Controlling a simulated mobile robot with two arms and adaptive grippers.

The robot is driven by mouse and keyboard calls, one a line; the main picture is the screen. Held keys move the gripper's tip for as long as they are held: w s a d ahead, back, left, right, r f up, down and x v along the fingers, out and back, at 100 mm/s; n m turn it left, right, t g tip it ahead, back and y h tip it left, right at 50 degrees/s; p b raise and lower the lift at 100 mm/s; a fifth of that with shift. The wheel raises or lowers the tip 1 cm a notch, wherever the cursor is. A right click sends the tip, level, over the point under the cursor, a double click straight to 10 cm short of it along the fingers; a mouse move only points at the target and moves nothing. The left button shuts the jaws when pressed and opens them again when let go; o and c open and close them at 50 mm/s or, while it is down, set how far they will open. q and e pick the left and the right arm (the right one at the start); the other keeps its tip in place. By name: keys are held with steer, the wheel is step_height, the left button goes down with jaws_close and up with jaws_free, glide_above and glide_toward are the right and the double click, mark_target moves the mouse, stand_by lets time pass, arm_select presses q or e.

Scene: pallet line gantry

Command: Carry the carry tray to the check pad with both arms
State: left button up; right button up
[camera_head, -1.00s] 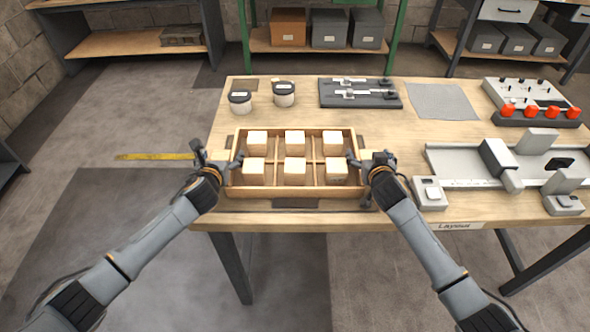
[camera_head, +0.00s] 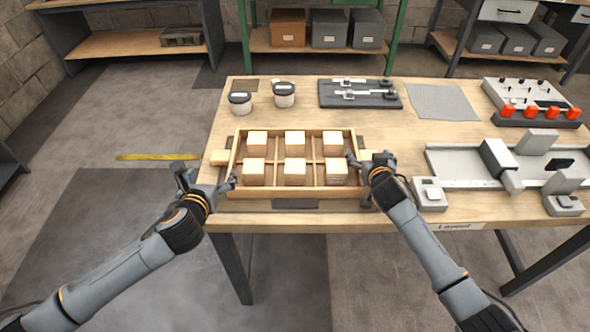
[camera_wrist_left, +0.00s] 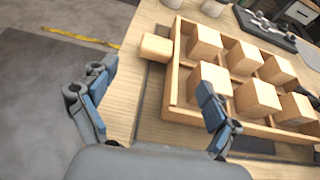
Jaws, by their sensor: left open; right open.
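The carry tray (camera_head: 293,193) is a light wooden box with dividers, lying flat near the table's front edge. Several pale wooden blocks (camera_head: 295,172) sit in its compartments. Its left handle (camera_head: 219,157) is bare and also shows in the left wrist view (camera_wrist_left: 155,47). My left gripper (camera_head: 205,182) is open and empty, in front of that handle; one finger is close to the tray's left wall, contact unclear. My right gripper (camera_head: 370,162) is open around the right handle, which it partly hides. A plain grey mat (camera_head: 442,102) lies at the back; I cannot tell whether it is the check pad.
Two lidded cups (camera_head: 284,95) and a dark tool board (camera_head: 360,93) stand behind the tray. A grey rail fixture (camera_head: 470,165) is to the right, with a control box with orange knobs (camera_head: 530,102) behind it. Bare tabletop lies between tray and mat.

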arm_select(q)
steer(key=shift+s, duration=0.1)
arm_select(e)
steer(key=v, duration=1.2)
